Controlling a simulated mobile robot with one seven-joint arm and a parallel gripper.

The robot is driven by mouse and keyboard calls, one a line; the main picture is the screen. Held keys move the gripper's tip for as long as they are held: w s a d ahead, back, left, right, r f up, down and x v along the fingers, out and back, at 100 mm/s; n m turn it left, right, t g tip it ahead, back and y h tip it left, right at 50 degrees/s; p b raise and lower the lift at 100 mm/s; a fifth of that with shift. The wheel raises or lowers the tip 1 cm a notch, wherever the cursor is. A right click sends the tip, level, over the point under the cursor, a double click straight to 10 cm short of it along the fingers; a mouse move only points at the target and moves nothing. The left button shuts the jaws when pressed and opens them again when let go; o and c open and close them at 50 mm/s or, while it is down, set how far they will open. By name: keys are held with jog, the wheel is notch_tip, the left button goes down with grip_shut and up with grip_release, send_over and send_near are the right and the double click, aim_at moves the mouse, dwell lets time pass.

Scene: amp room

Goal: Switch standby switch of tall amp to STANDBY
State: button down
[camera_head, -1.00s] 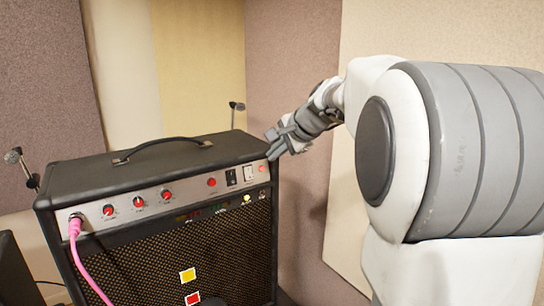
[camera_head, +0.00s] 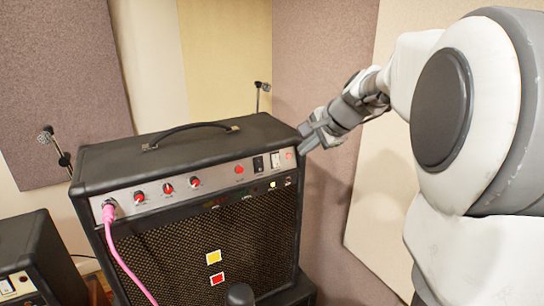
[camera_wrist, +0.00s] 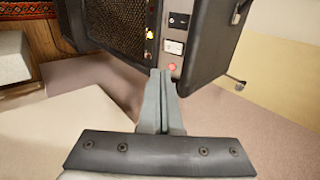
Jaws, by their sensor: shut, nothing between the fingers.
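The tall amp (camera_head: 200,220) is a black cabinet with a silver control panel along its top front edge. Near the panel's right end are a black rocker switch (camera_head: 258,164), a white rocker switch (camera_head: 275,160) and a small red light (camera_head: 289,156). In the wrist view the black switch (camera_wrist: 178,20), the white switch (camera_wrist: 174,46) and the red light (camera_wrist: 172,67) lie in a row beyond my fingertips. My gripper (camera_head: 304,138) is shut and empty at the amp's right front corner. In the wrist view its fingertips (camera_wrist: 161,72) appear beside the red light; contact cannot be told.
A pink cable (camera_head: 125,262) is plugged into the panel's left end. A smaller amp (camera_head: 35,262) stands at the left. Microphones on stands (camera_head: 60,150) are behind the tall amp. A padded wall (camera_head: 325,90) is close behind my gripper.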

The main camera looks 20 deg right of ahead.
send_near(277, 166)
notch_tip(277, 166, down, 2)
jog(key=w, duration=0.1)
jog(key=w+f+p, duration=0.1)
jog(key=w, duration=0.1)
jog(key=shift+a+f+p, duration=0.3)
jog(key=shift+w+f, duration=0.3)
jog(key=shift+w, duration=0.4)
jog(key=shift+a, duration=0.1)
jog(key=shift+w+f+b, duration=0.1)
jog(key=shift+f+b, duration=0.3)
jog(key=shift+b, duration=0.1)
jog(key=shift+r, duration=0.1)
